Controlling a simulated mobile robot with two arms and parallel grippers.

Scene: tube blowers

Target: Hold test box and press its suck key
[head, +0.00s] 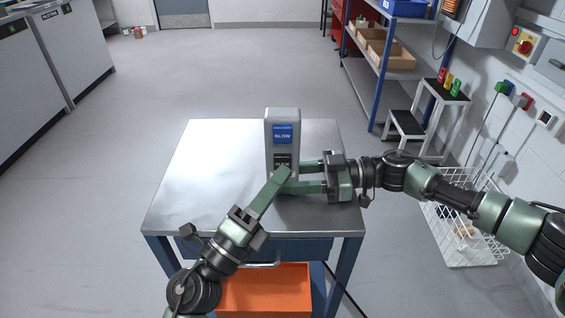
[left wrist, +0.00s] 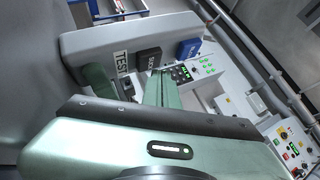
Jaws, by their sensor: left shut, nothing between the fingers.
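The grey test box (head: 283,114) stands upright on the metal table. Its blue BLOW key (head: 283,134) is on the upper front, with a black key (head: 282,158) below it. In the left wrist view the box (left wrist: 95,44) appears tilted, with a TEST label (left wrist: 122,63) and the black key (left wrist: 147,58). My left gripper (head: 284,172) is shut and empty, its tips at the lower edge of the black key; contact is unclear. My right gripper (head: 302,178) comes from the right, its fingers on either side of the box's lower part, which they partly hide.
The metal table (head: 190,185) is clear left of the box. An orange bin (head: 265,290) is below the table front. A white wire basket (head: 470,245), a step stool (head: 437,100) and a shelf rack (head: 385,60) stand to the right.

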